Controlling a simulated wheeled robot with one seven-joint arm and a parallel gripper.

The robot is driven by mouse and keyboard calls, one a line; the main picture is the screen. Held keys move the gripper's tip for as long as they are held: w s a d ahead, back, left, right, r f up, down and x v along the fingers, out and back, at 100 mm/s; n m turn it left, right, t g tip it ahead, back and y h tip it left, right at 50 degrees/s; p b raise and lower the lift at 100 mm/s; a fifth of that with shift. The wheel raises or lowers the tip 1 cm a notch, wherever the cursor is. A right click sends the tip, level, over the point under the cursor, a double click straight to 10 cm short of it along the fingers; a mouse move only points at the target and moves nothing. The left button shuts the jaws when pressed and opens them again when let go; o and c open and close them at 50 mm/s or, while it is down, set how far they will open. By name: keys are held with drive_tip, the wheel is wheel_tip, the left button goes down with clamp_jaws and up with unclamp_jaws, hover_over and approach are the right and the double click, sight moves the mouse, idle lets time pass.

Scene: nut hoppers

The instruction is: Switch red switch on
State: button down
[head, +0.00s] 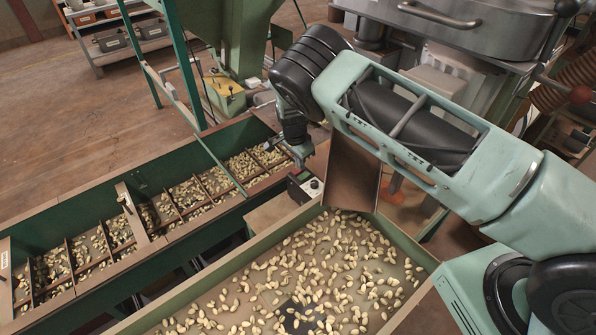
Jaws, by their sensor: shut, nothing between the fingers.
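I cannot make out a red switch for certain.
A long green trough (130,190) with divided compartments of nuts runs across the left. A wide tray (215,285) of nuts lies in front, with a brown chute (352,172) at its back. Wooden floor is clear at left.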

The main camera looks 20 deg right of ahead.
drive_tip(key=shift+f, duration=0.3)
drive_tip(key=shift+r, duration=0.1)
drive_tip(key=shift+r+p, duration=1.6)
drive_tip(key=shift+r, duration=1.85)
